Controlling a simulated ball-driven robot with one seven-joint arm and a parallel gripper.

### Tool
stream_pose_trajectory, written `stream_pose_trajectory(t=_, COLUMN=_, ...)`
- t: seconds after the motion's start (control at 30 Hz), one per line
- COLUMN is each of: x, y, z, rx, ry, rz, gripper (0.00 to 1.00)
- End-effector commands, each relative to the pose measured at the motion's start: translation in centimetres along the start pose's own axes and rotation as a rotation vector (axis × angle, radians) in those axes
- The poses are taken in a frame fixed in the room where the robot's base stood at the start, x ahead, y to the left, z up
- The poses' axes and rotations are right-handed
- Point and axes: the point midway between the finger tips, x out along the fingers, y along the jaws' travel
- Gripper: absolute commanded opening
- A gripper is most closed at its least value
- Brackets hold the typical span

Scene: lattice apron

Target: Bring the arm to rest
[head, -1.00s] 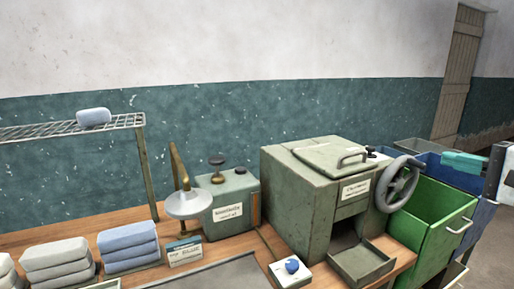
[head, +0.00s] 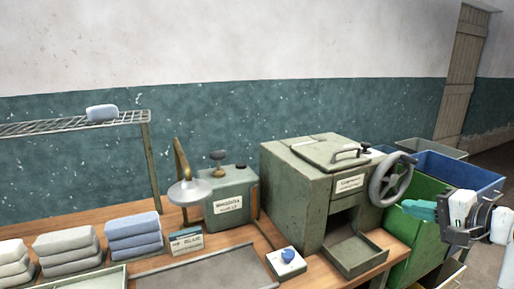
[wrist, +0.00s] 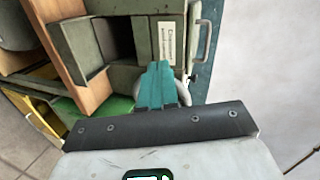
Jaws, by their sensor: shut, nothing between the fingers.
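My gripper (head: 418,209) shows at the right of the head view, with its teal fingers shut and empty. It points left, in front of the green bin and below the handwheel (head: 393,180) of the green metal machine (head: 297,205). My white wrist and dark mount show behind the fingers. In the wrist view the gripper (wrist: 157,68) is seen from behind, fingers together. The machine (wrist: 155,25) with its pale label lies beyond them. I cannot tell the exact gap between the fingers and the machine or bin.
The green bin (head: 412,241) and blue bin (head: 462,172) stand right of the bench. The machine's open tray (head: 356,256) juts forward. Floor at far right looks clear.

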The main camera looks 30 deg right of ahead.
Motion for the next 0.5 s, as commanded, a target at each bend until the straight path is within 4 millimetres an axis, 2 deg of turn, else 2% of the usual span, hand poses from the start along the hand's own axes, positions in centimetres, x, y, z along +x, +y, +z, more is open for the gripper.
stream_pose_trajectory(t=0.17, x=3.7, y=6.2, z=5.3, rx=-0.112, ry=-0.079, rz=0.147, gripper=0.00)
stream_pose_trajectory(t=0.3, x=5.8, y=13.3, z=11.5, rx=-0.279, ry=-0.186, rz=0.311, gripper=0.00)
stream_pose_trajectory(t=0.4, x=5.9, y=18.5, z=16.1, rx=-0.425, ry=-0.285, rz=0.432, gripper=0.00)
stream_pose_trajectory(t=0.5, x=4.8, y=23.7, z=20.6, rx=-0.596, ry=-0.407, rz=0.549, gripper=0.00)
